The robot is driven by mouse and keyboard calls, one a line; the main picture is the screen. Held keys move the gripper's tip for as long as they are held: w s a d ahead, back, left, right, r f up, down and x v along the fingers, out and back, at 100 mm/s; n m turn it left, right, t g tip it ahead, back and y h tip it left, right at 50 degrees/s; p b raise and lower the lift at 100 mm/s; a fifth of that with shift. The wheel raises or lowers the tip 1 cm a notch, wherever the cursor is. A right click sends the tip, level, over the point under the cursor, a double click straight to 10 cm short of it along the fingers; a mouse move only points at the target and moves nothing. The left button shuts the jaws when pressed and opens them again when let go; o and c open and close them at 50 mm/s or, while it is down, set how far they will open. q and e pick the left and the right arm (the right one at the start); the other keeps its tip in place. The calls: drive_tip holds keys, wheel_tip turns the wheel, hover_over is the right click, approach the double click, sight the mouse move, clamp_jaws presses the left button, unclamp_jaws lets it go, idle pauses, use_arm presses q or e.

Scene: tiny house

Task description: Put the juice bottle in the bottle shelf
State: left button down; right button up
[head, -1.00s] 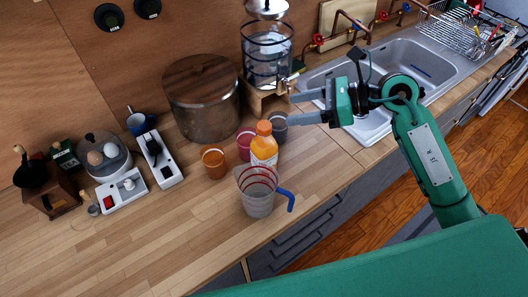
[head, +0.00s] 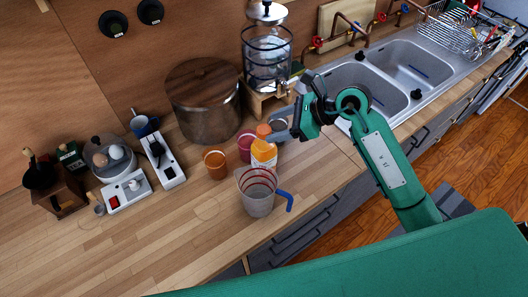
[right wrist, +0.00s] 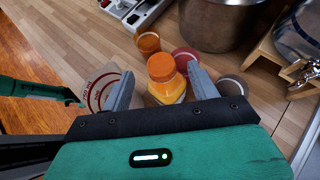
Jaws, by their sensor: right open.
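The juice bottle (head: 263,149) has an orange cap and an orange and white body. It stands upright on the wooden counter, partly hidden behind a clear measuring jug (head: 258,197) with a blue handle. My right gripper (head: 278,126) is open at the bottle's upper right. In the right wrist view the bottle (right wrist: 163,78) shows between the two open fingers (right wrist: 158,88), with its lower part hidden by the gripper body. Whether a finger touches it I cannot tell. My left gripper is not in view. No bottle shelf can be made out.
An orange cup (head: 215,165), a red cup (head: 246,145) and a grey cup (right wrist: 233,88) stand close around the bottle. A large pot (head: 203,108) and a water dispenser (head: 267,60) stand behind. The sink (head: 375,90) is to the right. The front left counter is clear.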

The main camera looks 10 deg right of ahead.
sight(267, 130)
drive_tip(key=shift+w+a+f+p, duration=0.15)
drive_tip(key=shift+a+p, duration=0.15)
drive_tip(key=shift+p, duration=0.1)
drive_tip(key=p+x, duration=0.2)
drive_tip(key=x, duration=0.1)
drive_tip(key=shift+f, duration=0.2)
drive_tip(key=shift+w+a+f, duration=0.15)
drive_tip(key=shift+a+f, duration=0.15)
drive_tip(key=shift+f, duration=0.15)
drive_tip(key=shift+r, duration=0.1)
clamp_jaws()
